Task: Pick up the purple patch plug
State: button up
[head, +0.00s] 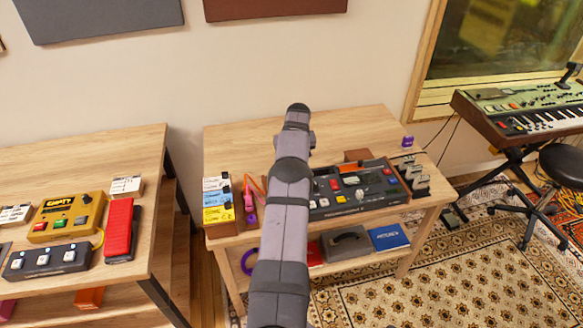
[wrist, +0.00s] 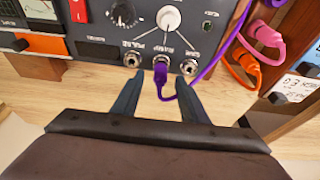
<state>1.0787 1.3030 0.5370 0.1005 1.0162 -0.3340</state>
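The purple patch plug (wrist: 160,72) shows in the wrist view at the middle jack on the lower edge of a dark panel. Its purple cable (wrist: 212,65) bends right and runs up along the panel. My gripper (wrist: 158,82) is open, with one finger on each side of the plug and a visible gap to it on both sides. Whether the plug is fully seated in the jack I cannot tell. In the head view my arm crosses the middle, and I cannot make out the gripper or this plug there.
Metal jacks sit left (wrist: 131,58) and right (wrist: 190,67) of the plug, below a white knob (wrist: 168,18). Pink (wrist: 268,33) and orange (wrist: 240,62) plugs are at the right.

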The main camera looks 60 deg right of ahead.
jog(key=shift+w+d+f, duration=0.1)
jog(key=shift+w+f, duration=0.05)
jog(key=shift+f, duration=0.55)
grip_shut()
notch_tip(320, 180, up, 9)
jog(key=shift+f+p, duration=0.1)
jog(key=shift+p, duration=0.2)
jog(key=shift+r+p, duration=0.65)
